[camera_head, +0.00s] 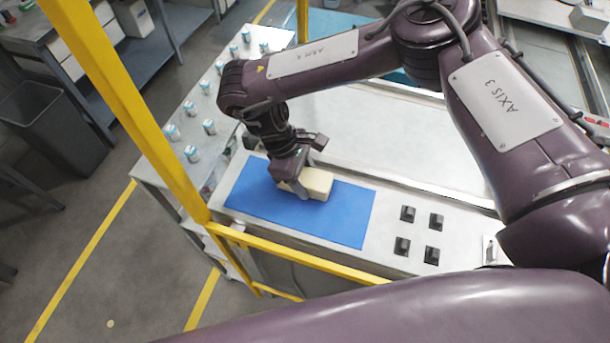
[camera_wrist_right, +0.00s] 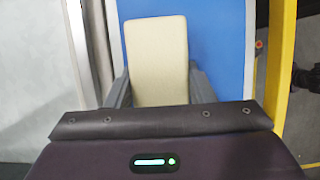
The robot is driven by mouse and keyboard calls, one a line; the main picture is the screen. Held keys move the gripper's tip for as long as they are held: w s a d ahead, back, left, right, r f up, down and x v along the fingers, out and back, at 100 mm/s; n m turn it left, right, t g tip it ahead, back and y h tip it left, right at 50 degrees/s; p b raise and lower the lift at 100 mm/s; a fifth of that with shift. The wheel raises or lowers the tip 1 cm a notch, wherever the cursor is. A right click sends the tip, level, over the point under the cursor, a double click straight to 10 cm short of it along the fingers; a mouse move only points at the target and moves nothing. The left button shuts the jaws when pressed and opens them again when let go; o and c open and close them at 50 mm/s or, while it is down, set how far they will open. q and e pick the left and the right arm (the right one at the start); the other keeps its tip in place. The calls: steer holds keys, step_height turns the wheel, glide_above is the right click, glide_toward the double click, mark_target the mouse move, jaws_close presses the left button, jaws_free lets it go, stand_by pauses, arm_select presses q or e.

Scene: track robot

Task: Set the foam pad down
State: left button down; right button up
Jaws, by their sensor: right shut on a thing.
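The foam pad (camera_head: 319,183) is a cream block at the blue mat (camera_head: 262,197) on the grey bench. My right gripper (camera_head: 303,178) reaches down from above and is shut on the pad. In the right wrist view the pad (camera_wrist_right: 157,50) lies between the two dark fingers of the gripper (camera_wrist_right: 158,88), with the blue mat (camera_wrist_right: 218,40) behind it. The pad appears flat and very low over the mat or on it; I cannot tell whether it touches. The gripper hides part of the pad. My left gripper is not in view.
Several black blocks (camera_head: 407,214) stand on the bench right of the mat. Several small cans (camera_head: 191,153) stand on the table at left. A yellow rail (camera_head: 300,257) runs along the near edge, and a yellow post (camera_head: 130,100) rises at left. The mat's right part is bare.

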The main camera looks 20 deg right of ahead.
steer(key=shift+f, duration=0.3)
steer(key=shift+f, duration=0.1)
steer(key=o, duration=1)
steer(key=shift+o, duration=0.2)
